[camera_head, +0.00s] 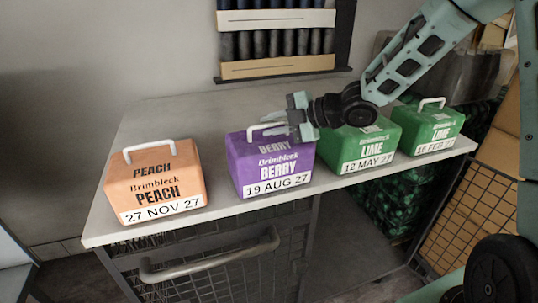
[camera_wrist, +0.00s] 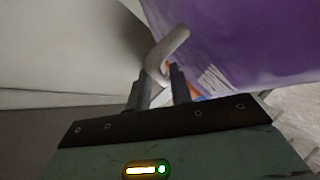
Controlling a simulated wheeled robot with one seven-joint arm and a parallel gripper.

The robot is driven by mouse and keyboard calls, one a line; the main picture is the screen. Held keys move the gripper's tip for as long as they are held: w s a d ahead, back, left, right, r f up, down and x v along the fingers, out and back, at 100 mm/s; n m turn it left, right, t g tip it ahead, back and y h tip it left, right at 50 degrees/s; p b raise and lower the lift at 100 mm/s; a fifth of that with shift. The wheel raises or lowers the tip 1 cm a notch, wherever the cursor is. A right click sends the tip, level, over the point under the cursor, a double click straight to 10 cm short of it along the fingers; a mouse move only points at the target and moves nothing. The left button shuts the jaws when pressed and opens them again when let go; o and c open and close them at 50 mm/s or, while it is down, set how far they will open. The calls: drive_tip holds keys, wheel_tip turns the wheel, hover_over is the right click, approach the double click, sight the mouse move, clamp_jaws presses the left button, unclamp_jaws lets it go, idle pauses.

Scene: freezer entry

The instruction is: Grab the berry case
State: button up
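The purple berry case (camera_head: 270,165), dated 19 AUG 27, stands upright on the counter between the peach case and the lime cases. It has a pale loop handle (camera_head: 250,135) on top. My gripper (camera_head: 285,125) is at the right side of this handle, just above the case. In the wrist view, my gripper (camera_wrist: 162,85) has its two dark fingers close together on either side of the handle (camera_wrist: 168,50), seemingly touching it. The purple side of the case (camera_wrist: 245,40) fills the upper right there. The head view partly hides the fingertips.
An orange peach case (camera_head: 155,185) stands to the left. Two green lime cases (camera_head: 360,145) (camera_head: 432,125) stand to the right, beneath my arm. A dark rack (camera_head: 280,45) hangs on the wall behind. The counter (camera_head: 215,200) has free room between peach and berry.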

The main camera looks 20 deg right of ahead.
drive_tip(key=shift+w+a+f, duration=0.25)
drive_tip(key=shift+w+a, duration=0.1)
drive_tip(key=shift+a, duration=0.1)
clamp_jaws()
drive_tip(key=shift+f, duration=0.1)
idle(1.0)
drive_tip(key=shift+w+r, duration=0.1)
drive_tip(key=shift+r, duration=0.15)
